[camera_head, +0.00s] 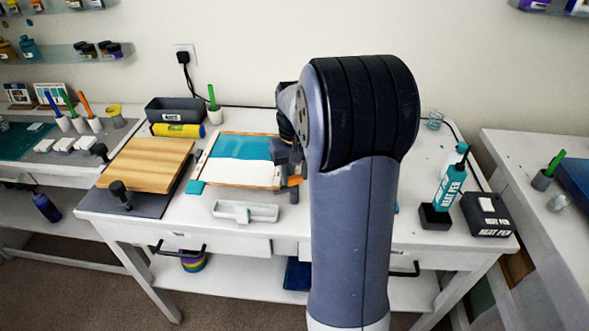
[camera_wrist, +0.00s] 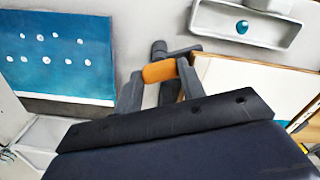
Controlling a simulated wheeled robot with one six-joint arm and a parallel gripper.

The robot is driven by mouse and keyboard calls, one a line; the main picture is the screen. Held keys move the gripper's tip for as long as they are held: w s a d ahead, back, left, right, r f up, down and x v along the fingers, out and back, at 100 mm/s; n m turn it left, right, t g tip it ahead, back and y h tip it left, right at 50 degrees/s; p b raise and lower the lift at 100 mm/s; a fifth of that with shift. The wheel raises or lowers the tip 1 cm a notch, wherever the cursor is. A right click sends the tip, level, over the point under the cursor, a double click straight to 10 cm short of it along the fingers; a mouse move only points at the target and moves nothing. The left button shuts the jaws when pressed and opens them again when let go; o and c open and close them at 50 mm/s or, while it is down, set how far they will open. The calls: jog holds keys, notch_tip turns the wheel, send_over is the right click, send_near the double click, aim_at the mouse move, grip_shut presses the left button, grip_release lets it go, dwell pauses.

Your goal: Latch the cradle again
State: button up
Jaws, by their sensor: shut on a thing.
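The cradle (camera_head: 276,186) is a wood-edged frame on the white table, with a teal and white surface inside. It also shows at the right in the wrist view (camera_wrist: 236,82). An orange latch handle (camera_wrist: 160,71) shows at the cradle's edge in the wrist view, and a small part of it shows in the head view (camera_head: 294,181). My gripper (camera_wrist: 160,88) is shut on the orange handle, with one dark finger on each side. My arm hides the cradle's right side in the head view. I cannot tell whether the latch is fastened.
A white tray (camera_head: 262,214) lies in front of the cradle. A wooden board (camera_head: 148,165) is at left. A teal bottle (camera_head: 449,187) and dark box (camera_head: 487,214) stand at right. A blue panel with white dots (camera_wrist: 60,75) lies near my gripper.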

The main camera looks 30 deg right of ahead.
aim_at(296, 177)
jog(key=m+p, duration=0.1)
jog(key=m, duration=0.3)
jog(key=shift+m, duration=0.3)
dwell(0.3)
jog(key=o, duration=1)
jog(key=shift+d, duration=0.1)
jog(key=shift+r, duration=0.2)
jog(key=shift+w+r+p, duration=0.15)
jog(key=shift+r+p, duration=0.35)
jog(key=r+p, duration=0.1)
jog(key=r, duration=0.1)
jog(key=r+p, duration=0.4)
jog(key=shift+s+r, duration=0.25)
jog(key=shift+r, duration=0.1)
